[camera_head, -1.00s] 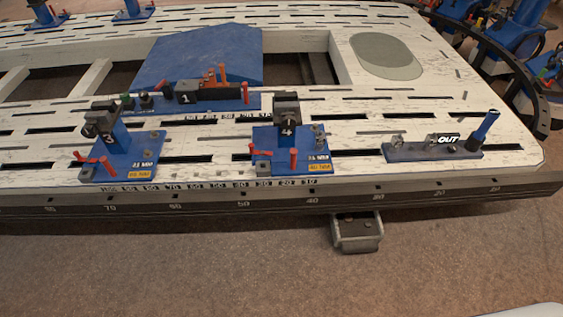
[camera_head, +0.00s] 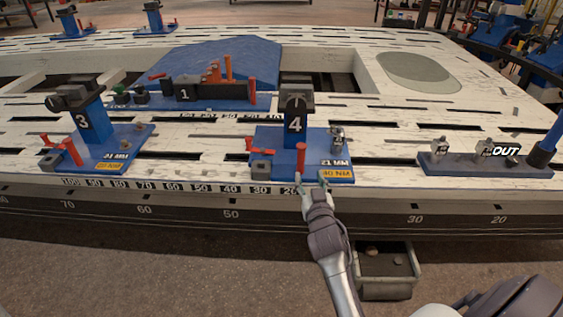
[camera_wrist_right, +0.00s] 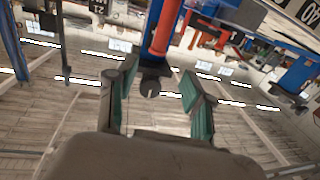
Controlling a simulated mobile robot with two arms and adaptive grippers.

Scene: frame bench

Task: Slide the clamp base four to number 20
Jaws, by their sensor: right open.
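Clamp base four (camera_head: 268,140) is a blue plate with an upright post and dark clamp head marked 4. It sits on the white slotted bench, its front edge above the number strip (camera_head: 175,187); the 20 (camera_head: 288,191) shows below its front edge. A red upright handle (camera_head: 301,158) stands near its front and also shows in the right wrist view (camera_wrist_right: 163,30). My right gripper (camera_head: 312,182) is open and empty at the plate's front edge, just below that handle; its green-padded fingers (camera_wrist_right: 158,88) are apart. My left gripper is not in view.
Clamp base three (camera_head: 105,150) stands to the left, and base one (camera_head: 215,105) lies behind. The plate marked OUT (camera_head: 480,166) is to the right, with bare bench between it and base four. A grey bin (camera_head: 386,284) hangs below the front edge.

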